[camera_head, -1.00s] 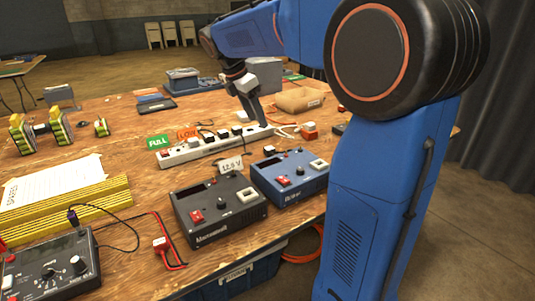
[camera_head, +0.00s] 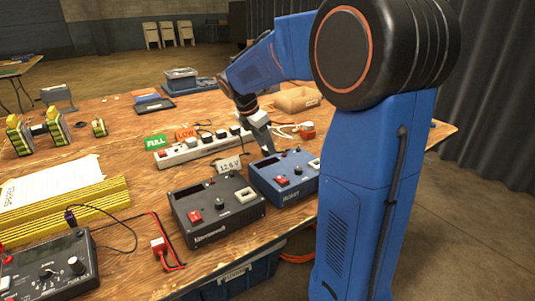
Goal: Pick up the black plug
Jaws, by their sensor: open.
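Several small black plugs sit in the white power strip (camera_head: 180,154) at the middle of the table. One black plug (camera_head: 221,134) shows left of my gripper, and another (camera_head: 234,130) is nearer to it. I cannot tell which one is meant. My gripper (camera_head: 268,152) points down beside the right end of the strip, just behind the blue charger (camera_head: 284,177). It is open and I see nothing held in it. Its fingers overlap in this view, and they hide part of the strip's right end.
A black charger (camera_head: 217,208) stands left of the blue one, with a voltage tag (camera_head: 229,165) behind it. A cardboard tray (camera_head: 297,100) and a red-and-white connector (camera_head: 307,130) lie farther right.

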